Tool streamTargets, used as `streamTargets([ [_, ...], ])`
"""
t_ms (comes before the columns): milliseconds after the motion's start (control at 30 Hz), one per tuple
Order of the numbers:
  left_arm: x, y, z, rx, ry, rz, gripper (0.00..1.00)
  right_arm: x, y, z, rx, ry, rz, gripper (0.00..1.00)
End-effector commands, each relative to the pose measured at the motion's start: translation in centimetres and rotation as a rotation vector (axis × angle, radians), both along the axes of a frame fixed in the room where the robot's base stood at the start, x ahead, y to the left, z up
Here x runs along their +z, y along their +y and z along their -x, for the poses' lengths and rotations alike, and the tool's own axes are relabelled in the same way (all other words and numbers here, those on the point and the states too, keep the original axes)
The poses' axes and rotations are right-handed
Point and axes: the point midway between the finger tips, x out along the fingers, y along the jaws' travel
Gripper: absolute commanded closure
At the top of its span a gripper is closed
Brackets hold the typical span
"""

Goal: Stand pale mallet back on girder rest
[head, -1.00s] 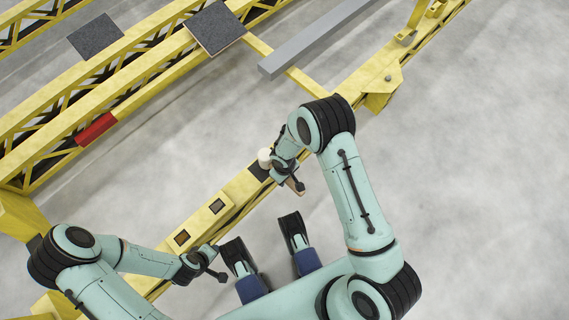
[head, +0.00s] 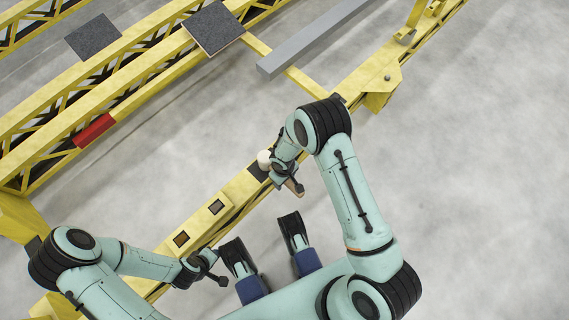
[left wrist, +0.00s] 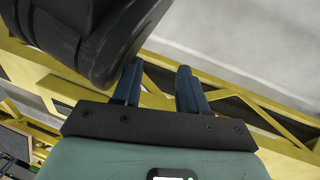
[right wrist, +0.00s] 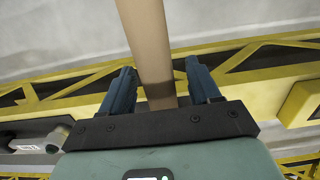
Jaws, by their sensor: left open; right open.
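The pale mallet shows in the head view as a whitish head (head: 264,159) beside my right wrist, on the near yellow girder (head: 237,187), with its wooden handle end (head: 298,187) below the wrist. In the right wrist view the tan handle (right wrist: 148,45) runs between the two fingers of my right gripper (right wrist: 161,70), which is open with a gap on either side of it. A darker brown band (right wrist: 160,95) shows near the handle's lower end. My left gripper (left wrist: 160,80) is open and empty above yellow girder bars.
The girder top has square dark recesses (head: 181,238) and (head: 215,206). A grey beam (head: 310,40) and dark panels (head: 214,27) lie on farther yellow frames. A red block (head: 95,131) sits on one frame. Clear grey floor (head: 470,200) lies to the right.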

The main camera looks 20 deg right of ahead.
Motion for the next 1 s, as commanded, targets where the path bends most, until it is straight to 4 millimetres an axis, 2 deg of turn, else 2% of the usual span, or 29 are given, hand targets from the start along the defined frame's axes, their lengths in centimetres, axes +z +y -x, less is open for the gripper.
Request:
streamTargets([
  [167, 1.7, -0.2, -1.6, -0.004, -0.056, -0.002, 0.57, 3.1, 0.0, -0.2, -0.001, -0.004, -0.001, 0.38],
  [333, 3.9, -0.6, -3.9, -0.008, -0.131, -0.006, 0.57, 7.0, 0.1, -0.2, 0.000, -0.004, 0.000, 0.38],
  [500, 5.0, -1.2, -3.5, -0.017, -0.127, 0.005, 0.57, 10.1, 0.1, -0.3, -0.001, -0.004, -0.001, 0.38],
  [700, 5.3, -1.7, -2.4, -0.026, -0.097, 0.019, 0.57, 11.9, 0.1, -0.3, 0.000, -0.001, 0.000, 0.38],
  [1000, 5.3, -1.7, -2.3, -0.028, -0.093, 0.021, 0.57, 12.1, 0.1, -0.3, 0.000, 0.000, 0.000, 0.38],
])
